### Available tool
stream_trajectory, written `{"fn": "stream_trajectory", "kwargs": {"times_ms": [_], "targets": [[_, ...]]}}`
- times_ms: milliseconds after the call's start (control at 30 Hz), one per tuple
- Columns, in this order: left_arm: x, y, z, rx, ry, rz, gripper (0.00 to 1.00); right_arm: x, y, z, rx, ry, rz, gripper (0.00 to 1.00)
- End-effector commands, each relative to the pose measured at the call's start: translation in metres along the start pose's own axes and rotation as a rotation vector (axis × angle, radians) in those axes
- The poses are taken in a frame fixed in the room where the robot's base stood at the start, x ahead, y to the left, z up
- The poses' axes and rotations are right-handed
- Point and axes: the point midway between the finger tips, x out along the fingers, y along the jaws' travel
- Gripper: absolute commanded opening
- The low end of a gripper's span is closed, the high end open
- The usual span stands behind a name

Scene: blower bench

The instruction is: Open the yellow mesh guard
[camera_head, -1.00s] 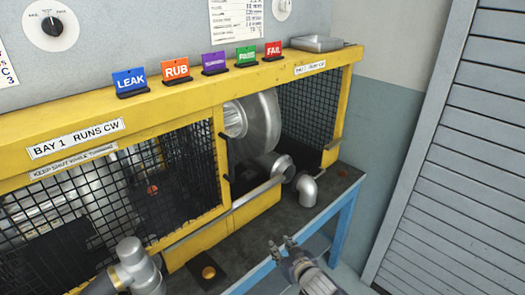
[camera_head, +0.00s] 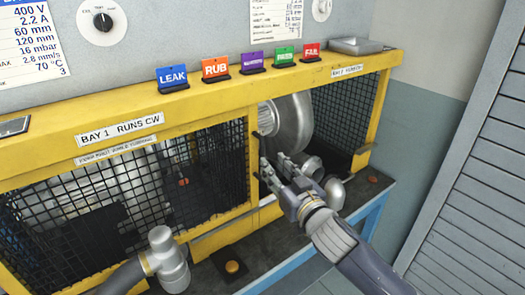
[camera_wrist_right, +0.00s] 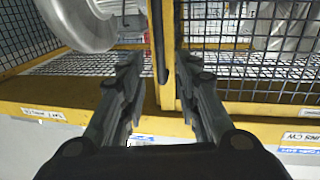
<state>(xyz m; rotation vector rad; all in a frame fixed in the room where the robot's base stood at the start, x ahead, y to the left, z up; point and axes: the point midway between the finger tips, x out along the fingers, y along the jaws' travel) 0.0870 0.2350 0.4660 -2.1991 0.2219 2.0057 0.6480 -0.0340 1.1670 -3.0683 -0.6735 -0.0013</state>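The yellow mesh guard (camera_head: 120,190) has a yellow frame and black wire mesh and covers the front of Bay 1 in the head view. A black upright handle (camera_head: 262,150) is at its right edge, and it also shows in the wrist view (camera_wrist_right: 158,40). My right gripper (camera_head: 272,168) is at this handle, its arm coming from lower right. In the wrist view its two fingers (camera_wrist_right: 158,75) are apart, one each side of the handle and yellow post (camera_wrist_right: 168,85). I cannot tell whether they touch it. My left gripper is not in view.
A silver blower housing (camera_head: 292,125) and grey pipe elbow (camera_head: 334,192) are right of the guard. Coloured tags, including LEAK (camera_head: 172,78), line the top beam.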

Motion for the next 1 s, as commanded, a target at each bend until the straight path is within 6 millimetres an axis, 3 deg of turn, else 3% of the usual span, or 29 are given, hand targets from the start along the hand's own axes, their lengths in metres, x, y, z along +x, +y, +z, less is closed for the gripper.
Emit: {"fn": "stream_trajectory", "kwargs": {"times_ms": [300, 500, 933, 967, 1000], "targets": [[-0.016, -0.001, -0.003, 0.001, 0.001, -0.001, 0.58, 0.053, 0.0, -0.002, 0.0, 0.0, 0.0, 0.3], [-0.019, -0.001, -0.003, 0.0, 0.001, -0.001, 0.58, 0.072, 0.0, -0.001, 0.0, -0.001, 0.001, 0.3], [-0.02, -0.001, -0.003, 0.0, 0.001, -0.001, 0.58, 0.08, 0.0, 0.0, 0.0, 0.0, 0.0, 0.3], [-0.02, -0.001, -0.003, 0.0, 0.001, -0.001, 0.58, 0.08, 0.0, 0.0, 0.0, 0.0, 0.0, 0.28], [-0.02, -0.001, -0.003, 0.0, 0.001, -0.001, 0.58, 0.08, 0.0, 0.0, 0.0, 0.0, 0.0, 0.19]]}}
